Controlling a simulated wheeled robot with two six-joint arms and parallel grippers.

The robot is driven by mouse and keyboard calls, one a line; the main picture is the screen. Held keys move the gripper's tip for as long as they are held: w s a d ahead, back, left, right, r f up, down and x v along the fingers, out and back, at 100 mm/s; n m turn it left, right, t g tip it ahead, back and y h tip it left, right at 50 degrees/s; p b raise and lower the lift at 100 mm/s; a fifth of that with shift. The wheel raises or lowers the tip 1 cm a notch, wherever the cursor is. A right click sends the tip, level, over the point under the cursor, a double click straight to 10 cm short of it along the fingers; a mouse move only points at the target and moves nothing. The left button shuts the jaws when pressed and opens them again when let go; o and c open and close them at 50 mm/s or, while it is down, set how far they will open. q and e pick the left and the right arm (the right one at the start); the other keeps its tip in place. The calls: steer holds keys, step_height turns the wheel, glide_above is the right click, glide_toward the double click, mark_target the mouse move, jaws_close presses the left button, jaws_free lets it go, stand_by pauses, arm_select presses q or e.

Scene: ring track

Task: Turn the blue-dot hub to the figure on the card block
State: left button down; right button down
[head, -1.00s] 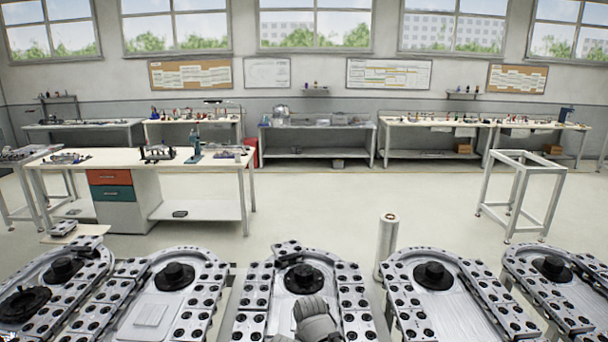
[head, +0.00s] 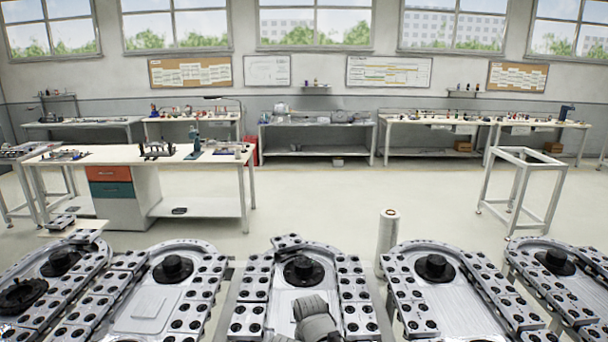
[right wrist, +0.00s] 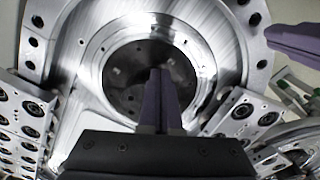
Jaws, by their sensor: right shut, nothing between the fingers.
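Several metal ring tracks stand in a row in the head view, each with a black round hub. The middle track holds a black hub (head: 303,269). A large dark hub (right wrist: 150,75) lies in a round metal plate (right wrist: 200,45) in the right wrist view. My right gripper (right wrist: 159,72) has purple fingers shut together and empty, over this hub in the picture; contact cannot be told. No blue dot or card figure can be made out.
Hole-studded blocks (head: 355,290) flank the tracks. A pale raised plate (head: 143,307) lies on the track left of the middle. A pale cylinder (head: 388,232) stands behind the row. A purple piece (right wrist: 295,42) shows at the wrist view's right.

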steer(key=shift+w, duration=0.25)
stand_by(0.3)
steer(key=shift+w+d, duration=0.2)
steer(key=shift+d, duration=0.15)
steer(key=shift+w+d, duration=0.25)
steer(key=shift+d, duration=0.15)
steer(key=shift+s+d, duration=0.1)
steer(key=shift+s, duration=0.1)
steer(key=shift+s+d, duration=0.15)
steer(key=shift+s, duration=0.05)
arm_select(q)
steer(key=shift+r, duration=0.1)
arm_select(e)
steer(key=shift+r, duration=0.15)
